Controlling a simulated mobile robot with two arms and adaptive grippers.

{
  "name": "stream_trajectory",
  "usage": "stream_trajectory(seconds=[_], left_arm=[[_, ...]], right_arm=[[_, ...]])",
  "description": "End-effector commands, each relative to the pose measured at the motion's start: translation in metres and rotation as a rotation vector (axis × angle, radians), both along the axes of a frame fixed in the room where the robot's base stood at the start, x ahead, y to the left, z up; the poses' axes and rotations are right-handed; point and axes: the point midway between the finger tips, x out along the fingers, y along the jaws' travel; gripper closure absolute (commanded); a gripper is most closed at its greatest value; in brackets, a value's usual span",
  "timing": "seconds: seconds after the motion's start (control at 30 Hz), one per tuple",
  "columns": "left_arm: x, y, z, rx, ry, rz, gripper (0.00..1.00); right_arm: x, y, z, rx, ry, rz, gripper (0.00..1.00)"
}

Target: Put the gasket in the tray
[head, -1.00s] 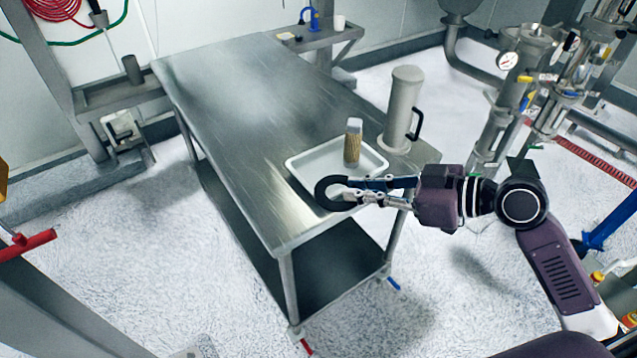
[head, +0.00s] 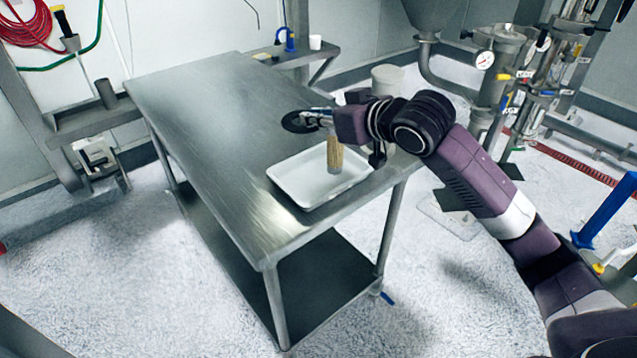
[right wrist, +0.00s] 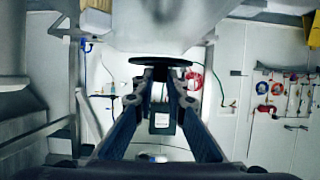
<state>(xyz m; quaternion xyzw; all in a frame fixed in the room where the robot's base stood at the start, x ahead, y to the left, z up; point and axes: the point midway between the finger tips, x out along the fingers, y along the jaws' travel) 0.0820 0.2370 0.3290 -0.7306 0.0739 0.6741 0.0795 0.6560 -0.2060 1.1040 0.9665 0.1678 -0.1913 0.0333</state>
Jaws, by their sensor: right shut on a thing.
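The gasket (head: 290,122) is a black ring held flat in the fingertips of my right gripper (head: 314,118). In the head view it appears just beyond the far edge of the tray; its height above the table is hard to tell. The right wrist view shows the gasket edge-on as a dark disc (right wrist: 160,61) at the ends of the nearly closed fingers (right wrist: 160,78). The shallow white tray (head: 296,186) lies on the near right part of the steel table. My left gripper is not in view.
A brush with tan bristles (head: 335,155) stands upright in the tray, below my right wrist. The left and far parts of the steel table (head: 200,110) are bare.

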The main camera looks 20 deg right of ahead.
Motion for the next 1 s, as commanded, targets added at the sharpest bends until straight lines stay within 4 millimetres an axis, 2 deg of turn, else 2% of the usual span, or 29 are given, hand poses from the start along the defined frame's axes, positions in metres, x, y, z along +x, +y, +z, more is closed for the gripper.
stream_trajectory(seconds=[0.03, 0.1, 0.4, 0.5, 0.73, 0.9, 1.0], left_arm=[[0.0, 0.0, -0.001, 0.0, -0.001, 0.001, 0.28], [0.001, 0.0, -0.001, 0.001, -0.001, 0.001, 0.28], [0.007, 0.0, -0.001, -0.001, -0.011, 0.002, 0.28], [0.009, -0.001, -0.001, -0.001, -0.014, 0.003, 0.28], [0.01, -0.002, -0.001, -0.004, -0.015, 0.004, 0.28], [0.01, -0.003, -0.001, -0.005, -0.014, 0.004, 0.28], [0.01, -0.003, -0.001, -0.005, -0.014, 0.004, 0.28]], right_arm=[[-0.001, 0.0, -0.017, -0.001, 0.009, 0.001, 1.0], [-0.001, 0.0, -0.036, -0.001, 0.01, 0.001, 1.0], [-0.002, 0.001, -0.113, 0.0, 0.006, 0.002, 1.0], [-0.002, 0.001, -0.13, 0.0, 0.004, 0.003, 1.0], [-0.001, 0.001, -0.15, 0.0, 0.003, 0.003, 1.0], [-0.002, 0.001, -0.177, 0.001, 0.005, 0.003, 1.0], [-0.001, 0.001, -0.184, 0.0, 0.001, 0.003, 1.0]])
